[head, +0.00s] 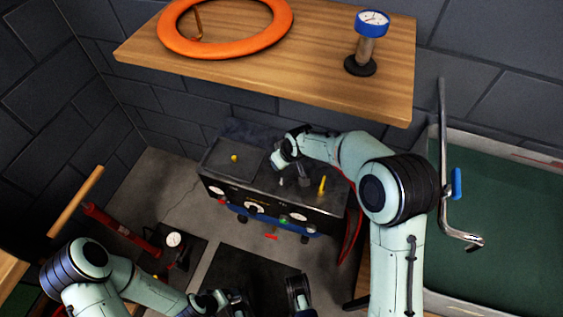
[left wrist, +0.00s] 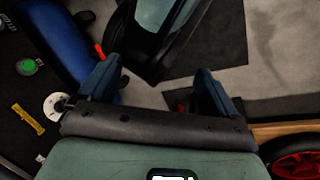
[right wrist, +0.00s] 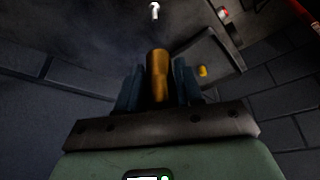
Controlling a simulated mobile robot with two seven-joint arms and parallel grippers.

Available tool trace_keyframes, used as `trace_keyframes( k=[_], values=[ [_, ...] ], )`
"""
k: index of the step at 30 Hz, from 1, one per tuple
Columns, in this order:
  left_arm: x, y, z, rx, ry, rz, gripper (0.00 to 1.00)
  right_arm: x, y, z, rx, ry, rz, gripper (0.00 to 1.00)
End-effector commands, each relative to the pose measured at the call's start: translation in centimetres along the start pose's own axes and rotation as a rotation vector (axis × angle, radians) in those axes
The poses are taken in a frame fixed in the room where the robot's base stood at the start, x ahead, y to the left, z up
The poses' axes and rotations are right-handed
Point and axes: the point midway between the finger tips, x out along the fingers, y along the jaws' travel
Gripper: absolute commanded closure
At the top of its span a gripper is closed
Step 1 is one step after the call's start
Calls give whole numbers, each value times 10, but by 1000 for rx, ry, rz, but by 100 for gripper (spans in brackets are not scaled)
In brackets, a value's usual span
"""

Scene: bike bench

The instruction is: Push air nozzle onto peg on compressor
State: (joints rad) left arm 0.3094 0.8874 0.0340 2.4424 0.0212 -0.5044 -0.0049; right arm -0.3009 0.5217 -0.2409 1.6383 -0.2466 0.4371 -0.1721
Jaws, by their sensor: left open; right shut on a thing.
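The compressor (head: 270,211) is a dark box with gauges on its front, standing on the floor under the wooden shelf. A small pale metal stub (head: 303,181) stands on its top; a similar pale stub (right wrist: 154,11) shows at the top of the right wrist view. I cannot tell for sure which is the peg. My right gripper (head: 281,162) is over the compressor's top. In the right wrist view it is shut on the brass-coloured air nozzle (right wrist: 158,74), apart from the stub. My left gripper (left wrist: 158,85) is open and empty, low in front of the compressor.
The wooden shelf (head: 330,82) above holds an orange ring (head: 178,43) and a blue gauge (head: 372,22). A red pump (head: 120,232) is at left, a green-bottomed basin (head: 510,210) at right.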

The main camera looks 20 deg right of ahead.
Motion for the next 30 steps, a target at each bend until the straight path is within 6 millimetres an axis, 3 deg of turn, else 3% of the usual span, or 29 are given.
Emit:
trace_keyframes(
  k=[18, 30],
  values=[
    [34, -14, -53, -12, 146, -10, 8, 47, -1, 20, 2, -2, -1, 100],
    [37, -16, -63, -14, 175, -11, 8, 52, -1, 22, 2, 0, 0, 100]
  ],
)
